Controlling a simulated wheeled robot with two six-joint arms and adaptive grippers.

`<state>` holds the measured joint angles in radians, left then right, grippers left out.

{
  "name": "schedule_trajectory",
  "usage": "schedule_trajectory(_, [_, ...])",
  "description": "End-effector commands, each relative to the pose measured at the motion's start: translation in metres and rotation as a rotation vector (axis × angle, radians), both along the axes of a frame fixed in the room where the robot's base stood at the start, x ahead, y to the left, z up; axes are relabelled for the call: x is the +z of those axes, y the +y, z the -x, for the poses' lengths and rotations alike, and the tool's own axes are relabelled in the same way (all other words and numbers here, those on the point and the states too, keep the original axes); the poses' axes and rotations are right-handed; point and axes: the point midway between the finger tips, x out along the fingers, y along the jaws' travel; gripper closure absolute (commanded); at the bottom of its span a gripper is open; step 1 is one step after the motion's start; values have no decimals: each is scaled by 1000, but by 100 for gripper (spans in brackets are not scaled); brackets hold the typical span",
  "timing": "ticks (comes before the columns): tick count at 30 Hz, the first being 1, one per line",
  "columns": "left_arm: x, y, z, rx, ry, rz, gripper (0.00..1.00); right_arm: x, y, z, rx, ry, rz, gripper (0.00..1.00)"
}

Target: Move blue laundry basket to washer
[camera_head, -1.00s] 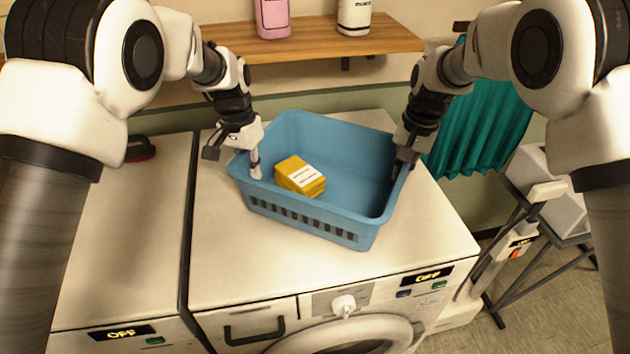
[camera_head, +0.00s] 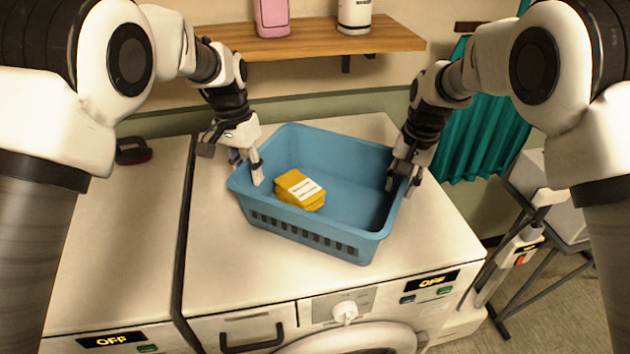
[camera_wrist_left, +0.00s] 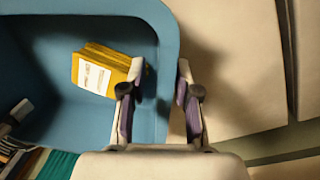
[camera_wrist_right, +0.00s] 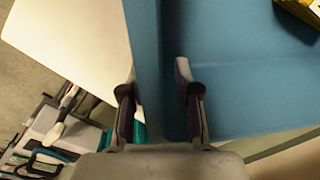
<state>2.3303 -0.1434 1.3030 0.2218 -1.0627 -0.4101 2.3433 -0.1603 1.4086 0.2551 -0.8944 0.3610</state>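The blue laundry basket (camera_head: 310,232) sits on top of the right-hand washer (camera_head: 240,275), slightly turned. A yellow box or stack (camera_head: 300,190) with a white label lies inside it; it also shows in the left wrist view (camera_wrist_left: 103,70). My left gripper (camera_head: 246,165) is open at the basket's left rim, one finger inside and one outside. In the left wrist view its fingers (camera_wrist_left: 155,95) stand apart around the rim. My right gripper (camera_head: 402,182) is open at the right rim, and in the right wrist view its fingers (camera_wrist_right: 157,95) straddle the basket wall.
A second machine (camera_head: 110,255) with an OFF display stands on the left. A wooden shelf (camera_head: 320,38) with a pink bottle (camera_head: 271,18) and a white bottle (camera_head: 354,15) hangs behind. A teal curtain (camera_head: 485,125) and a rack (camera_head: 545,205) are on the right. The washer top in front is clear.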

Motion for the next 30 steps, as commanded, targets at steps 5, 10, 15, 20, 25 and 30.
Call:
schedule_trajectory(5, [48, 4, -3, 1, -4, 2, 69, 0, 0, 0, 0, 0, 0, 69])
schedule_trajectory(10, [78, 8, -4, 0, -3, 1, 69, 0, 0, 0, 0, 0, 0, 69])
schedule_trajectory(15, [86, 8, -4, 0, -1, 0, 69, 8, -1, 0, 0, -2, 0, 69])
schedule_trajectory(20, [86, 8, -4, 1, -1, 0, 69, 41, -3, 1, -1, -7, 0, 69])
schedule_trajectory(25, [85, 8, -4, 1, -1, 0, 69, 85, -8, 3, -1, -7, 0, 69])
schedule_trajectory(30, [85, 8, -4, 0, -1, 0, 69, 114, -10, 5, 0, -3, -1, 69])
